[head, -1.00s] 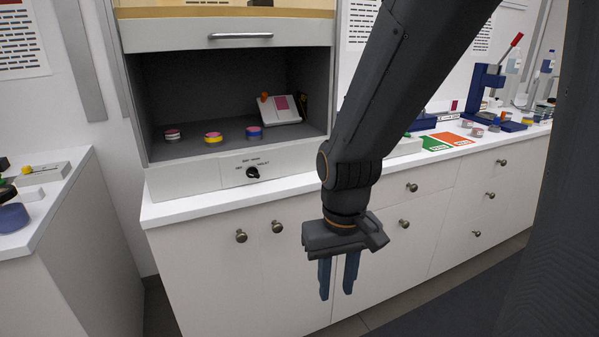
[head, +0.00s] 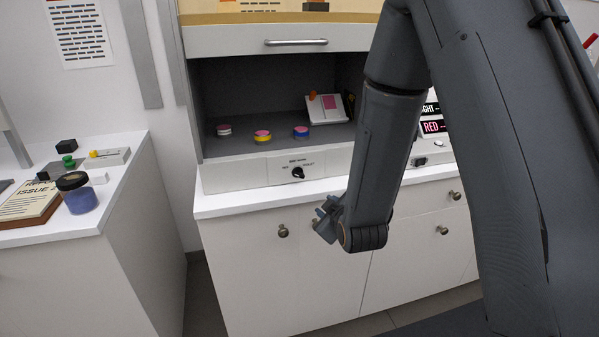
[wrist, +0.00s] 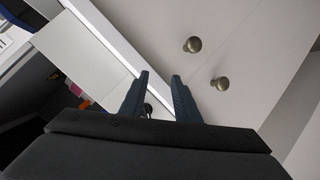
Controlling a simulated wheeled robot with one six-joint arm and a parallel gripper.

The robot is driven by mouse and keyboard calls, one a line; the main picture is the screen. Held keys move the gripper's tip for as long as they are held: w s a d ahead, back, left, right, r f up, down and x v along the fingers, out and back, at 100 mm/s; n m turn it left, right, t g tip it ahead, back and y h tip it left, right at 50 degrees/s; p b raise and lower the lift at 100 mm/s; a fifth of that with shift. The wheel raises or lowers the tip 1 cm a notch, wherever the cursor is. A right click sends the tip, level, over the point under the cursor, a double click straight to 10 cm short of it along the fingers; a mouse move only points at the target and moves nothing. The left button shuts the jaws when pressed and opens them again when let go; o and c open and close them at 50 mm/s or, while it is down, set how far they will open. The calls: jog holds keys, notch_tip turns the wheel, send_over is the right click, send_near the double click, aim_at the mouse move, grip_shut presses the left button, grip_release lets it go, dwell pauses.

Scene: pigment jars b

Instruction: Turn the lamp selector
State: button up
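The lamp selector (head: 298,172) is a small black round knob with a pale pointer mark. It sits on the white front panel (head: 240,176) below the open booth, with small labels around it too fine to read. My gripper (head: 322,212) is in front of the cabinet, below and slightly right of the knob in the head view, apart from it and partly hidden by my arm. In the wrist view the two blue-grey fingers (wrist: 160,77) stand apart with nothing held. A small dark round part, possibly the knob, shows between them.
The booth (head: 270,97) holds pink-topped jars and a white tilted stand (head: 327,108). Two cabinet knobs (wrist: 193,44) (wrist: 218,82) are near the fingers. A left counter (head: 120,165) holds a blue jar (head: 79,197) and a book (head: 28,203). A white counter edge (head: 250,203) juts below the panel.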

aim_at(298, 176)
jog(key=a+r+n+t+y+p, duration=0.2)
jog(key=a+r+n+t+y, duration=0.1)
jog(key=a+r+n+t, duration=0.25)
jog(key=shift+m+g, duration=0.25)
jog(key=shift+m, duration=0.2)
jog(key=shift+f+p+x, duration=0.25)
jog(key=shift+p+x, duration=0.4)
jog(key=shift+x, duration=1.2)
jog(key=shift+f+p+x, duration=0.2)
jog(key=shift+p+x, duration=0.4)
jog(key=shift+x, duration=1.25)
grip_shut()
